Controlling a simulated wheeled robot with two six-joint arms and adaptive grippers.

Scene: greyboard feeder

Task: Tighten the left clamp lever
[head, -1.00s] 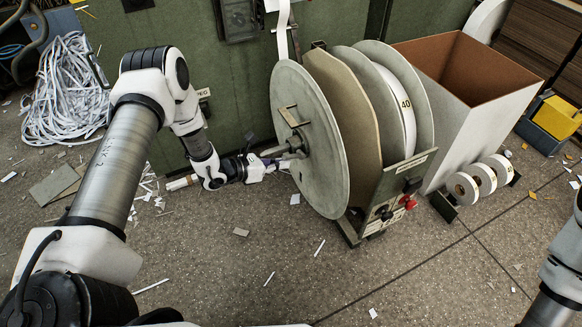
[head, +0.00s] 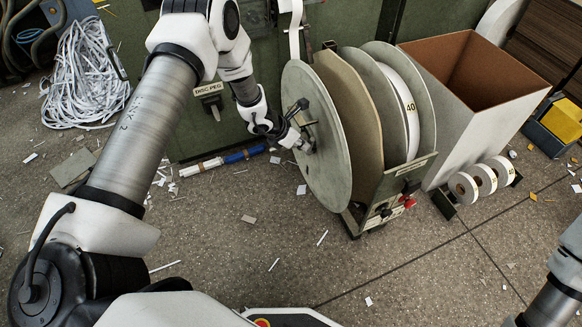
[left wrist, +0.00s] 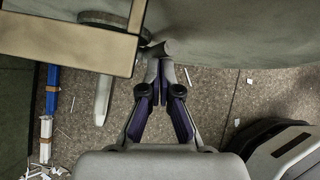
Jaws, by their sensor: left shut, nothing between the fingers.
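The left flange disc (head: 312,185) of the reel stands upright with a small hub at its middle. A dark lever-like part (head: 296,105) projects up and left from the hub area; I take it for the left clamp lever. My left gripper (head: 306,146) is at the hub, below that part, with its tips close to the disc face. In the left wrist view the fingers (left wrist: 164,66) are shut and empty, beside a small grey knob (left wrist: 160,48). Contact cannot be told. My right gripper is out of view.
A tall open box (head: 470,115) stands right of the reel, with small white rolls (head: 482,180) before it. A blue and white tube (head: 235,157) lies on the floor behind my left gripper. Paper strips (head: 82,75) pile at the left.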

